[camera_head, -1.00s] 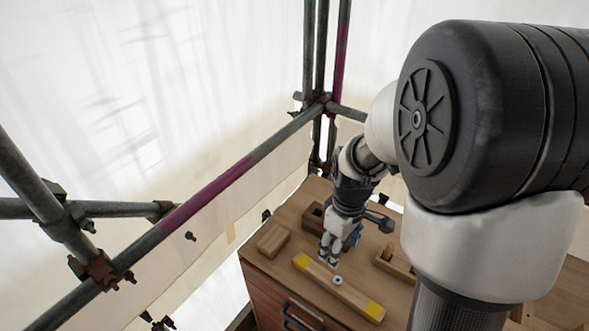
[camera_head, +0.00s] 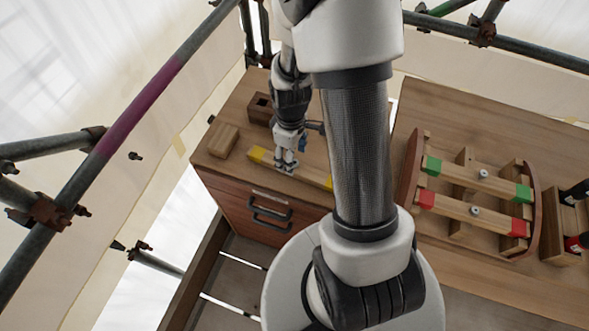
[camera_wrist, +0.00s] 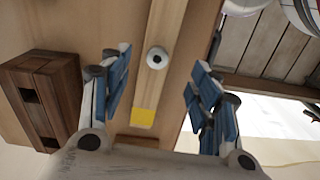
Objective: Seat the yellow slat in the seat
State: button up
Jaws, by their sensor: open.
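The yellow slat (camera_head: 257,153) is a pale wooden bar with yellow ends, lying on the wooden cabinet top. In the wrist view its bar (camera_wrist: 166,28) runs from the top down to a yellow end (camera_wrist: 143,117), with a round grey knob (camera_wrist: 157,57) on top. My gripper (camera_head: 285,166) is low over the slat. In the wrist view its blue fingers (camera_wrist: 158,92) are open, one either side of the slat, and nothing is held. A wooden rack (camera_head: 408,166) stands to the right. I cannot tell which part is the seat; my arm hides part of the top.
The rack holds a green-ended slat (camera_head: 479,179) and a red-ended slat (camera_head: 473,210). A wooden block (camera_head: 222,140) and a dark open box (camera_head: 260,107) are left of and behind my gripper. Scaffold poles (camera_head: 140,102) run along the left. A small holder (camera_head: 562,252) stands far right.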

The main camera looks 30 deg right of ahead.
jog(key=f, duration=0.1)
jog(key=f+b, duration=0.1)
jog(key=f, duration=0.1)
jog(key=f+b, duration=0.1)
jog(key=f, duration=0.1)
jog(key=shift+s+d, duration=0.15)
jog(key=shift+d, duration=0.25)
jog(key=shift+r, duration=0.1)
jog(key=c, duration=1.3)
jog(key=shift+o, duration=0.2)
jog(key=shift+r, duration=0.1)
notch_tip(320, 180, up, 20)
jog(key=p, duration=0.6)
